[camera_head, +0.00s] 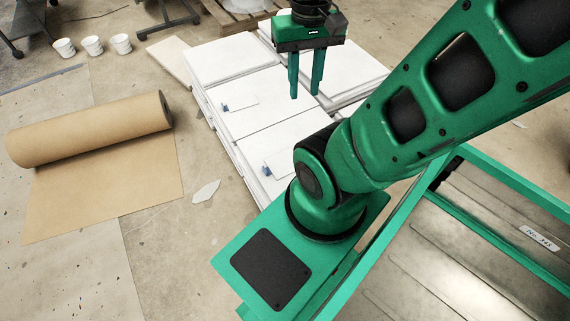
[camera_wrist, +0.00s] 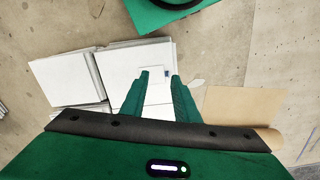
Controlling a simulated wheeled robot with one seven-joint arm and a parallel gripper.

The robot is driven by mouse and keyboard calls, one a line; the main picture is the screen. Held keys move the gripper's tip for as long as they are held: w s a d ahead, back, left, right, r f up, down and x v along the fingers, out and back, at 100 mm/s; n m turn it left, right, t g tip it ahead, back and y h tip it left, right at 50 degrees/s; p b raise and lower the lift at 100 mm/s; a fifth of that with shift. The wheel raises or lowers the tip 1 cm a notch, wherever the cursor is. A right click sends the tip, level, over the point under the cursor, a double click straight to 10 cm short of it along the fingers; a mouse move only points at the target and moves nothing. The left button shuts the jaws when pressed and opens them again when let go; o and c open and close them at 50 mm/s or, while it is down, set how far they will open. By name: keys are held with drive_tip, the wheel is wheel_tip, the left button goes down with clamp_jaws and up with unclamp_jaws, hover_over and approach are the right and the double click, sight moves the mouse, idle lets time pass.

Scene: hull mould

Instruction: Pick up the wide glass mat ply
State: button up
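Several stacks of flat white sheets lie side by side on the floor, with a back-left stack (camera_head: 228,62), a middle stack (camera_head: 262,88) and a front stack (camera_head: 262,138) in the head view. I cannot tell for sure which one is the wide glass mat ply. Small pale cards with blue bits lie on the middle and front stacks. My gripper (camera_head: 305,95) is open and empty, fingers pointing down, above the stacks. In the wrist view, my gripper (camera_wrist: 160,74) shows its two fingers apart, with white sheets (camera_wrist: 118,62) below. My arm hides part of the front stack.
A brown paper roll (camera_head: 90,130) lies partly unrolled at the left. Several white buckets (camera_head: 92,45) stand behind it. A wooden pallet (camera_head: 238,16) and wheeled stand legs are at the back. A pale scrap (camera_head: 206,191) lies on otherwise clear floor between roll and stacks.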

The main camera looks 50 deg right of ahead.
drive_tip(key=w+d, duration=0.2)
drive_tip(key=d, duration=0.1)
drive_tip(key=n+g, duration=0.3)
hover_over(264, 168)
drive_tip(key=w, duration=0.2)
wheel_tip(264, 168, down, 50)
drive_tip(key=shift+y, duration=0.3)
drive_tip(key=shift+d+x, duration=0.2)
drive_tip(key=shift+x, duration=2.9)
drive_tip(key=shift+w, duration=0.1)
